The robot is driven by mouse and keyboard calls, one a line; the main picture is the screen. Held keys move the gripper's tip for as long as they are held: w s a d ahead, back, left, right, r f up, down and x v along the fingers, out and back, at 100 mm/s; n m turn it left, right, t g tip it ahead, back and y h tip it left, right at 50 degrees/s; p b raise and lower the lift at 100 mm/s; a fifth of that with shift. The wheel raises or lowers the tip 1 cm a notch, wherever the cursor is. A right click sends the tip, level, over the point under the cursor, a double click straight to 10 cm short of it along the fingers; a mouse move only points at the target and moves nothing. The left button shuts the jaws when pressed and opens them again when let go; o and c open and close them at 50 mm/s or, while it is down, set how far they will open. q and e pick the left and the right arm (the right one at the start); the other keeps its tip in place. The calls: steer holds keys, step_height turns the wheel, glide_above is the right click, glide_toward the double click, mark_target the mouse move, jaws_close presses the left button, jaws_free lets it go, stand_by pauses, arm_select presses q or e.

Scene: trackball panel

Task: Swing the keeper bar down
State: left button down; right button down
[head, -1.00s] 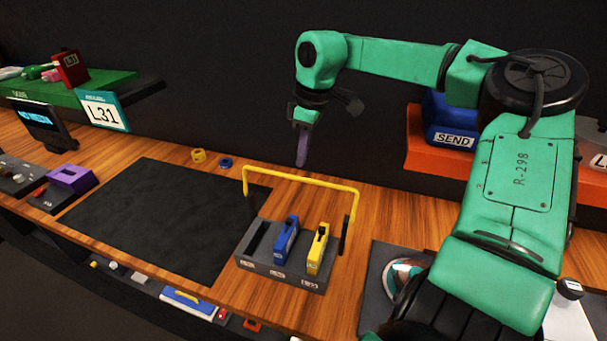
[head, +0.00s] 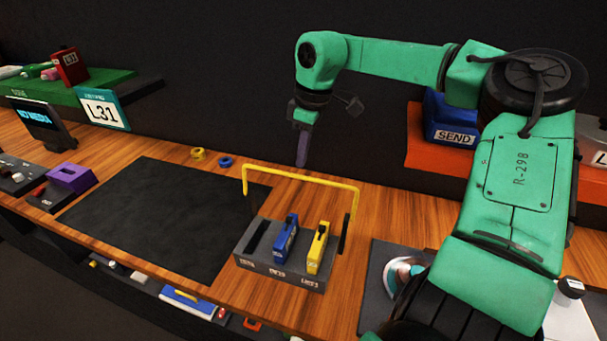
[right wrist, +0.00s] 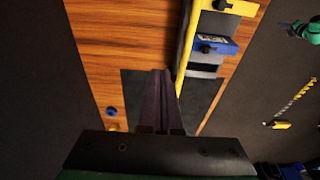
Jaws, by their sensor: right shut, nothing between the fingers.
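The yellow keeper bar (head: 300,176) is a raised frame over a dark grey rack (head: 279,271) on the wooden bench. The rack holds a blue block (head: 286,240) and a yellow block (head: 318,249) upright; its left slot looks empty. My right gripper (head: 302,163) is shut and empty, pointing down behind the bar and apart from it in the head view. In the right wrist view its fingers (right wrist: 160,85) are together, left of the yellow bar (right wrist: 186,50). My left gripper is not in view.
A black mat (head: 165,215) covers the bench left of the rack. A yellow ring (head: 198,153) and a blue ring (head: 226,162) lie behind it. An orange shelf (head: 425,150) with a blue SEND bin (head: 450,118) stands at the right.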

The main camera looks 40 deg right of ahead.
step_height(320, 180, down, 5)
steer(key=b, duration=0.4)
steer(key=shift+f, duration=0.2)
stand_by(0.3)
steer(key=shift+s+a+b, duration=0.8)
steer(key=shift+a+b, duration=0.15)
steer(key=shift+a, duration=0.65)
steer(key=shift+s+a+b, duration=0.85)
steer(key=shift+a+b, duration=0.15)
steer(key=shift+a, duration=0.6)
steer(key=shift+s+a+b, duration=0.8)
steer(key=shift+a+b, duration=0.15)
steer(key=shift+a, duration=0.75)
step_height(320, 180, up, 8)
steer(key=p, duration=0.6)
